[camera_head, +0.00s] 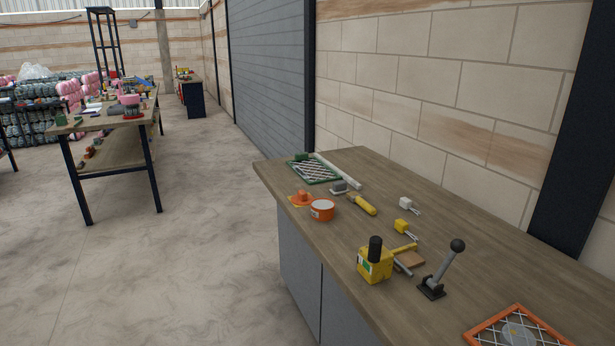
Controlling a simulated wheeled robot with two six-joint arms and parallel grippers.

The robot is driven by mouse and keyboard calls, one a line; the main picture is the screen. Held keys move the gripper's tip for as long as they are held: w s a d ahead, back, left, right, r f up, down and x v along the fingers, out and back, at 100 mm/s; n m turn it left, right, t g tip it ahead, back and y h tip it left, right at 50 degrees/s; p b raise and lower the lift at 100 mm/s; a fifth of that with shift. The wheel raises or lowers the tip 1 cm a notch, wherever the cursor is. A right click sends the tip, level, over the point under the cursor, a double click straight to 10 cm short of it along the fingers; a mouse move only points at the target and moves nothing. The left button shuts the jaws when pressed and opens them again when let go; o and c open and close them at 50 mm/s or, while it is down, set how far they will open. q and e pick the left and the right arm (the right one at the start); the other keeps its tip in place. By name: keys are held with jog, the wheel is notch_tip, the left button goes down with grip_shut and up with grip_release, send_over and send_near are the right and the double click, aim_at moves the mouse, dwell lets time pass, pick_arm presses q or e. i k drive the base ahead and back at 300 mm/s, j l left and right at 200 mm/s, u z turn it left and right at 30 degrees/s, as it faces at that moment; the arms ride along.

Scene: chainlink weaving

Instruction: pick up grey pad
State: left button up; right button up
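No plainly identifiable grey pad shows. A small dark grey block (338,187) lies near the back of the right workbench, beside a yellow-handled tool (361,204). A pale grey round piece (516,335) shows inside an orange-framed mesh (505,326) at the bottom right, cut off by the picture edge. A grey item (116,109) is also among the clutter on the far left table, too small to make out. Neither of my grippers is in view.
The workbench (480,265) stands against a block wall. On it are a green mesh frame (315,170), an orange tin (322,210), a yellow container (375,263) and a black-knobbed lever (442,272). A cluttered table (98,121) stands left. The floor between is clear.

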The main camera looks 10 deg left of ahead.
aim_at(340, 187)
jog(key=z, duration=0.45)
jog(key=i+j+z, duration=0.2)
jog(key=j, duration=0.2)
jog(key=i+j+z, duration=0.1)
jog(key=j+z, duration=0.15)
jog(key=j, duration=0.2)
jog(key=i+j+z, duration=0.2)
jog(key=j, duration=0.2)
jog(key=j+z, duration=0.2)
jog(key=j, duration=0.25)
jog(key=k, duration=0.05)
